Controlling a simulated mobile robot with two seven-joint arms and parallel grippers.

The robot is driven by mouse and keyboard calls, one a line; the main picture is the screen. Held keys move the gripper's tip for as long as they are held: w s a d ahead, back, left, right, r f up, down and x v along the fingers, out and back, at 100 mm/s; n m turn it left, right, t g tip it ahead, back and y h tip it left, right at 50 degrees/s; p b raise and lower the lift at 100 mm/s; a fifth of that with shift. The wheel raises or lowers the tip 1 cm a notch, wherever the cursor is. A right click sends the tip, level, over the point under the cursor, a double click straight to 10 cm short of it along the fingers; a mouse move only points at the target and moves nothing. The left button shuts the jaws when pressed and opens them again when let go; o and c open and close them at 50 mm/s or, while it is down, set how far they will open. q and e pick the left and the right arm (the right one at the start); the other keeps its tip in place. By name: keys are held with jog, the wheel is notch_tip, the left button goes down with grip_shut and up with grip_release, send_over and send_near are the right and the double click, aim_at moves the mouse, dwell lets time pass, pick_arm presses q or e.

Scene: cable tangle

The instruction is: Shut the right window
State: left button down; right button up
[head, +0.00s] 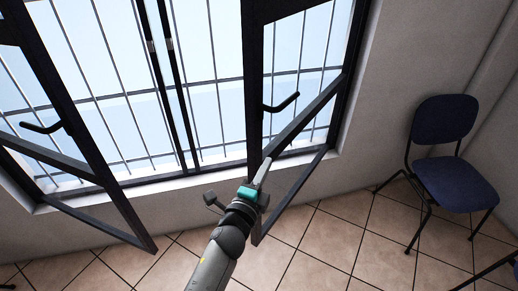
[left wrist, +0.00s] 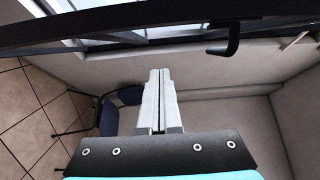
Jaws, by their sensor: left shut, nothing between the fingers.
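The right window (head: 252,95) is a dark-framed sash standing open into the room, its free edge swung away from the window opening. Its black handle (head: 282,103) sticks out from the frame; the handle also shows in the left wrist view (left wrist: 228,43). My left gripper (head: 265,163) is shut and empty, close to the lower part of the sash's free edge. In the left wrist view its fingers (left wrist: 159,72) lie together below the dark frame (left wrist: 130,18). I cannot tell whether they touch it. My right gripper is not in view.
The left window sash (head: 85,150) also stands open inward, with its own handle (head: 42,128). Bars (head: 120,95) cross the opening behind. A blue chair (head: 445,150) stands at the right by the wall. The tiled floor (head: 330,250) between sash and chair is clear.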

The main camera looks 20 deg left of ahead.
aim_at(258, 150)
pick_arm(q)
jog(key=w+a, duration=0.1)
jog(key=w, duration=0.1)
jog(key=w+a, duration=0.2)
jog(key=w, duration=0.1)
jog(key=shift+w+a+p, duration=0.3)
jog(key=shift+p, duration=0.05)
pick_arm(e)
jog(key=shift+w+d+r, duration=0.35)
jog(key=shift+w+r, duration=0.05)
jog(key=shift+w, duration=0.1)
pick_arm(q)
jog(key=shift+a, duration=0.2)
